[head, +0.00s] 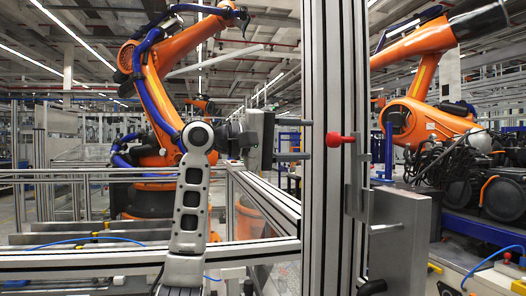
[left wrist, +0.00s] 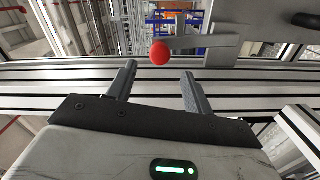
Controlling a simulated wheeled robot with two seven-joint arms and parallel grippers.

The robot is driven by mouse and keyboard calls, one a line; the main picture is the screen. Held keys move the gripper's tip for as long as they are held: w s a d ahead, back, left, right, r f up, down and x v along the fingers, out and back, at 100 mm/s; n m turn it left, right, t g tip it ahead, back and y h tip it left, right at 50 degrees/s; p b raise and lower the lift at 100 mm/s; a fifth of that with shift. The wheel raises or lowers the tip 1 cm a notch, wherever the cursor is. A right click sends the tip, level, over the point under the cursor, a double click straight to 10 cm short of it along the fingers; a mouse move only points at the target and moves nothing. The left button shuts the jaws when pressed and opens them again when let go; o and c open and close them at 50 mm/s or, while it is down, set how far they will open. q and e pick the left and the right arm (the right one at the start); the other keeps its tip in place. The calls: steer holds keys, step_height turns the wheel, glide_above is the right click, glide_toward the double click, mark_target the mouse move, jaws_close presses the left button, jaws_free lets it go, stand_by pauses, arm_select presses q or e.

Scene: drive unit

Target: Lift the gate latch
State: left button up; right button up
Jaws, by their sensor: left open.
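The gate latch shows as a red ball knob (head: 334,139) on a short grey bar at the aluminium gate post (head: 318,220) in the head view. The knob (left wrist: 160,52) also shows in the left wrist view, at the end of a grey latch bar (left wrist: 198,43) that runs right to a plate. My left gripper (head: 306,141) is open and empty, pointing right toward the knob at about its height. In the left wrist view its two fingers (left wrist: 158,75) are spread, with the knob just beyond the gap between the tips. No contact with the knob shows. My right gripper is out of view.
Aluminium fence rails (head: 120,258) run low across the left, below my left arm. A grey panel (head: 402,235) stands right of the post. Orange industrial robots (head: 170,85) stand behind, one on each side. A dark handle (left wrist: 305,20) shows at the wrist view's upper right.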

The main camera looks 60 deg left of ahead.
arm_select(q)
steer(key=b+v, duration=0.2)
steer(key=v, duration=0.6)
stand_by(0.4)
